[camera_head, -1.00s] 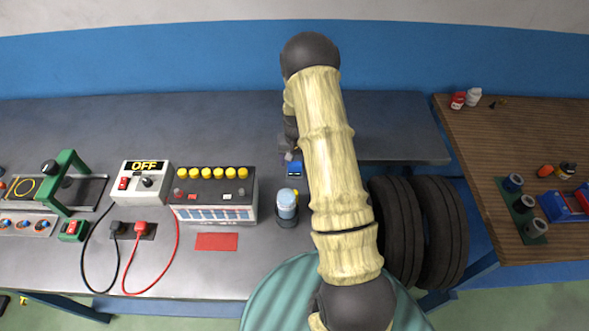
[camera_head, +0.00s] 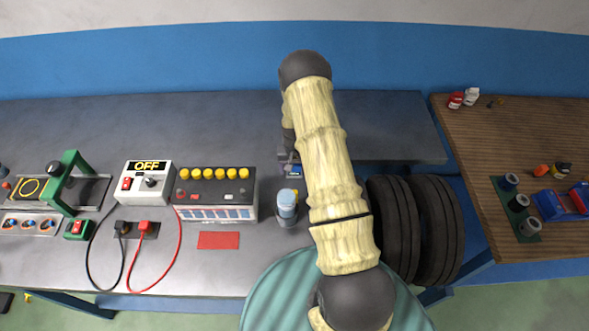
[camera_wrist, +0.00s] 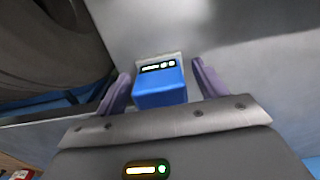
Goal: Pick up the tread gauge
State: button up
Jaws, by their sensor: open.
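The tread gauge looks to be the small blue box with a dark display strip (camera_wrist: 160,92). It lies on the grey bench top, and in the wrist view it sits between my two purple fingers. My gripper (camera_wrist: 160,90) is open around it, with a gap showing at the right finger and a narrower one at the left. In the head view the gauge (camera_head: 294,171) shows as a small blue patch under my gripper (camera_head: 291,158), just left of my arm, which hides part of the area.
A blue-topped grey canister (camera_head: 287,206) stands close in front of the gauge. Two black tyres (camera_head: 418,230) stand to the right. A yellow-button box (camera_head: 215,192) and an OFF switch box (camera_head: 146,182) are at left. The bench behind is clear.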

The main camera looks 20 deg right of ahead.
jog(key=c, duration=1.1)
jog(key=shift+w+r+b, duration=0.1)
jog(key=shift+r+b, duration=0.25)
jog(key=shift+r, duration=0.3)
notch_tip(320, 180, up, 9)
jog(key=b, duration=0.2)
jog(key=shift+f+b, duration=0.15)
jog(key=shift+b, duration=0.25)
jog(key=shift+o, duration=0.7)
jog(key=shift+a, duration=0.1)
